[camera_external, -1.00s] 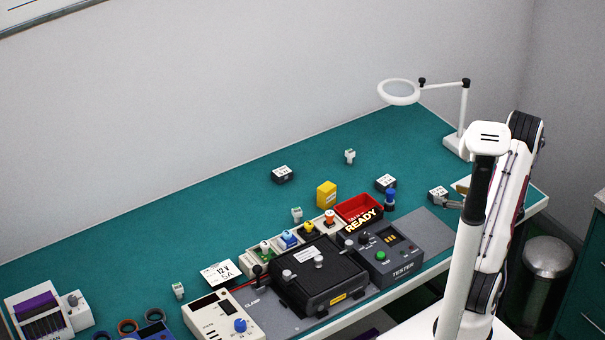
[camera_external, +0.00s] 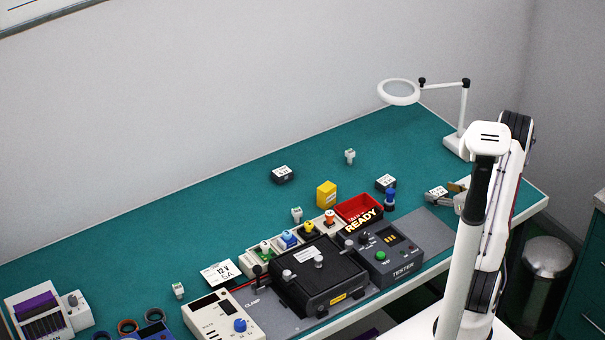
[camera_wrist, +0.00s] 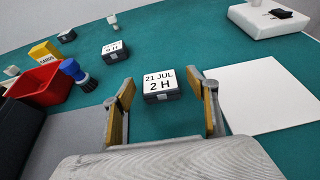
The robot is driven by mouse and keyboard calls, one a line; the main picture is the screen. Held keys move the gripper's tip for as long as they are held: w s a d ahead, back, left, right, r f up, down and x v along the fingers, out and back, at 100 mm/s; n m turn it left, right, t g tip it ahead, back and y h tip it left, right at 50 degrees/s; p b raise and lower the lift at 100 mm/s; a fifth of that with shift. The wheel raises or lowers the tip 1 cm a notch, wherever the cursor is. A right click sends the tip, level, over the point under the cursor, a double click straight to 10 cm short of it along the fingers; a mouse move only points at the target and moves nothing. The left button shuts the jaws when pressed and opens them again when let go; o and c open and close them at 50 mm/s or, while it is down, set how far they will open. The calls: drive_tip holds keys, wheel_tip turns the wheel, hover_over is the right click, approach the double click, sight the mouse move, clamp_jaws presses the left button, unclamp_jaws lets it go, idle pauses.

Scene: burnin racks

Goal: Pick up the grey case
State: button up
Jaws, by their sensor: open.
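A small grey case (camera_wrist: 160,90) with a white label reading "21 JUL 2 H" lies on the green bench top, ahead of my gripper in the wrist view. It also shows at the bench's right side in the external view (camera_external: 436,192), partly hidden by my gripper (camera_external: 448,197). My gripper (camera_wrist: 165,100) is open and empty. Its two fingers stand left and right of the case, with a gap on each side in the wrist view. I cannot tell how far its tips reach along the case.
Similar labelled cases lie farther off (camera_external: 386,182) (camera_external: 282,174). A blue-handled brush (camera_external: 390,199), a red bin (camera_external: 360,209) and a yellow box (camera_external: 326,194) stand to the left. A white sheet (camera_wrist: 268,95) lies right, with the white lamp base (camera_wrist: 270,20) beyond.

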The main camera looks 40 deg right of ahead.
sight(439, 192)
drive_tip(key=shift+x, duration=1.6)
drive_tip(key=c, duration=1.2)
